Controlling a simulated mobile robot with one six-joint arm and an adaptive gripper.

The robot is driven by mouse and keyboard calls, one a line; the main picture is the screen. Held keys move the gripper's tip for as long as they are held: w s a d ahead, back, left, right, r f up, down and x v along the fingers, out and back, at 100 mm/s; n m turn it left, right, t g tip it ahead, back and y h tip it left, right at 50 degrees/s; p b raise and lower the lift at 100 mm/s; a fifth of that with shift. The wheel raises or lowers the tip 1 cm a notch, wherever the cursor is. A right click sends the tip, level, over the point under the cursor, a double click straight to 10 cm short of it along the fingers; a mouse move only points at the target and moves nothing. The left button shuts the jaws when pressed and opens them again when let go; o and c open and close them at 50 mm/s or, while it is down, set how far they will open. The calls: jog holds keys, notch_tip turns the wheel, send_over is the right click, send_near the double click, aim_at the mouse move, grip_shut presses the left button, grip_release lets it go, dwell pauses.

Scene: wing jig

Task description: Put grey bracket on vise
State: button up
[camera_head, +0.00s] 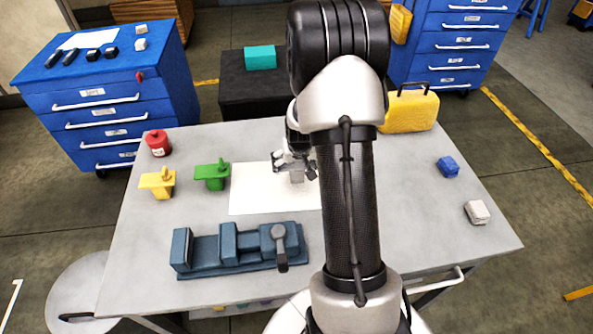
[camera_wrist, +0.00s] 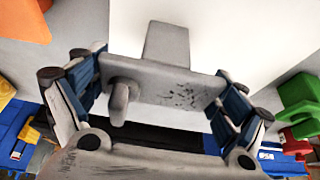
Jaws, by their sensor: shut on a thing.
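The grey bracket (camera_wrist: 165,45), a flat plate with a block and a short peg, is between the fingers of my gripper (camera_wrist: 155,92) in the wrist view. The fingers are shut on the plate's two ends. In the head view my gripper (camera_head: 295,163) is over the white sheet, with the grey bracket (camera_head: 297,176) partly hidden by the fingers. I cannot tell whether the bracket touches the sheet. The blue-grey vise (camera_head: 228,246) lies at the table's front, nearer than the gripper, with its handle at the right end.
The white sheet (camera_head: 250,197) lies mid-table. A green bracket (camera_head: 212,177), a yellow bracket (camera_head: 157,184) and a red can (camera_head: 158,144) stand left. A yellow case (camera_head: 410,111), a blue block (camera_head: 448,167) and a whitish block (camera_head: 477,212) are right. My arm hides part of the table.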

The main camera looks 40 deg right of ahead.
jog(key=shift+f, duration=1.15)
jog(key=shift+f+b, duration=0.25)
jog(key=shift+b, duration=0.2)
jog(key=o, duration=0.9)
jog(key=shift+o, duration=0.7)
jog(key=shift+r, duration=0.15)
